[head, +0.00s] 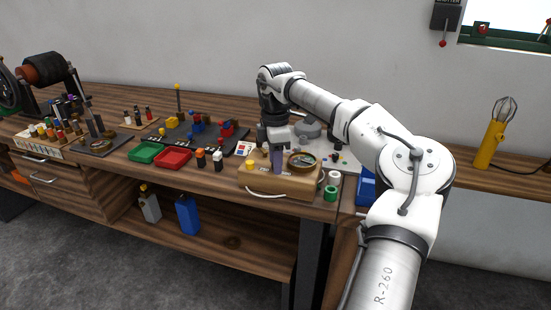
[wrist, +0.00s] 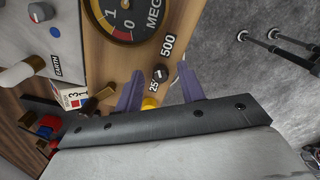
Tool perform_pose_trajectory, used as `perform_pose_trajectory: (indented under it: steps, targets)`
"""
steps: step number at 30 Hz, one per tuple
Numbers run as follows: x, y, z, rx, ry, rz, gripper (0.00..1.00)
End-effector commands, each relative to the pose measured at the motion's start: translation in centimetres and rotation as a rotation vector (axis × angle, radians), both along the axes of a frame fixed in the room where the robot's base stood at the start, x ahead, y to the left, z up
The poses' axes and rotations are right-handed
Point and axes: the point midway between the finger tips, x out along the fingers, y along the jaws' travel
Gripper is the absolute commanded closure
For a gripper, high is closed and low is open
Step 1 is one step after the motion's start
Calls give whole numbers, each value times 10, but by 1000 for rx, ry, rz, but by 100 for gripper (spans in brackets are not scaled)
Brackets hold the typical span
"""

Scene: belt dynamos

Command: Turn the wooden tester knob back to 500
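The wooden tester (head: 282,183) is a box near the front edge of the bench, with a round brass-rimmed dial (head: 303,160) on top. In the wrist view its MEG dial (wrist: 125,15) is partly cut off at the top. Below the dial are the printed marks 500 (wrist: 168,45) and a partly hidden 25-something (wrist: 158,81). A small dark knob (wrist: 161,73) with a pale mark sits by these labels; its exact setting is unclear. My gripper (wrist: 159,86) points down over the tester, its two purple fingers apart on either side of the knob area. Contact with the knob cannot be told.
A yellow round part (wrist: 150,103) shows between the fingers. Green and white spools (head: 331,192) stand close to the tester's right. A white cable hangs along the tester's front.

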Motion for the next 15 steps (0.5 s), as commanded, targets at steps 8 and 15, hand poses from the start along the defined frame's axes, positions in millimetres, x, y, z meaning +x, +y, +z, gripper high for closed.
perform_pose_trajectory:
  steps: [8, 15]
  targets:
    - [1, 0, 14, -2, -2, -1, 61]
    - [0, 1, 66, 0, -3, -1, 61]
